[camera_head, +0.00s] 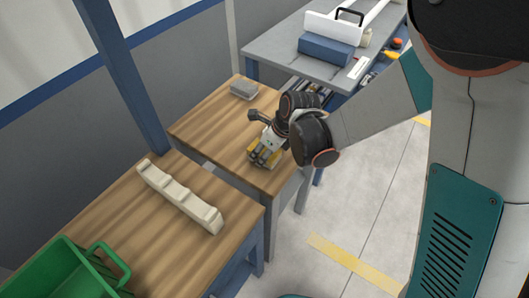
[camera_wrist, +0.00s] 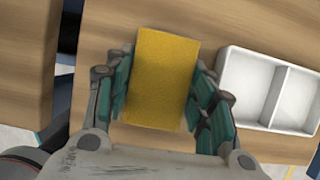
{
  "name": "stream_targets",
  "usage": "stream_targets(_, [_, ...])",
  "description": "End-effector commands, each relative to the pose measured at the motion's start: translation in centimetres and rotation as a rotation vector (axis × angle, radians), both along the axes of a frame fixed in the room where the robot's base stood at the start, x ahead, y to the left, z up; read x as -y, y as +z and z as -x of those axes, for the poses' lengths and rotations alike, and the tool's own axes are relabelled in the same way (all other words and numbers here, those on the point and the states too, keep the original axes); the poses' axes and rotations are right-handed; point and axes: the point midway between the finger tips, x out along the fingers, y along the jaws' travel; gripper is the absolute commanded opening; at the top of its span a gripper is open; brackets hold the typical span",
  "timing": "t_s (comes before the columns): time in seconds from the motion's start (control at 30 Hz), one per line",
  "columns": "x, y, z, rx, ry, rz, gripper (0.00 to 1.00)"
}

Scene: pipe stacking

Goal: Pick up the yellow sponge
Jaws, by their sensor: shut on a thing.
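The yellow sponge (camera_wrist: 163,80) fills the middle of the wrist view, a flat block with its broad face toward the camera. My gripper (camera_wrist: 162,85) has its teal fingers along the sponge's left and right sides, shut on it. In the head view my gripper (camera_head: 265,153) is over the front right part of the middle wooden table (camera_head: 205,130), with a little yellow showing between its fingers. I cannot tell whether the sponge is touching the tabletop.
A white two-compartment tray (camera_wrist: 268,88) lies right of the sponge in the wrist view. A grey box (camera_head: 244,89) is at the table's back. A cream notched rack (camera_head: 180,195) and green crate (camera_head: 75,270) stand on the nearer table. A blue case (camera_head: 326,50) sits on the grey table.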

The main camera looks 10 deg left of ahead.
Motion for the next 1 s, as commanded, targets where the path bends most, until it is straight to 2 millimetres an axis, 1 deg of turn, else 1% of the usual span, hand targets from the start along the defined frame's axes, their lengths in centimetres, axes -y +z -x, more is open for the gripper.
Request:
stream_targets(0.03, [0.1,-0.3,0.0,0.001,0.000,0.005,0.30])
stream_targets(0.27, [0.1,-0.1,0.0,0.001,0.001,0.006,0.30])
stream_targets(0.4, [0.1,0.4,0.0,0.001,0.001,0.006,0.29])
stream_targets(0.47, [0.1,1.5,0.0,0.001,0.000,0.005,0.29])
stream_targets(0.57, [0.1,3.5,0.0,0.001,0.000,0.005,0.29])
stream_targets(0.67, [0.1,6.3,0.0,0.000,0.001,0.003,0.29])
stream_targets(0.8, [0.1,10.6,0.1,0.000,0.001,0.003,0.29])
stream_targets(0.9, [0.1,13.4,0.1,0.000,0.001,0.003,0.29])
stream_targets(1.0, [0.1,15.7,0.1,0.000,0.001,0.002,0.29])
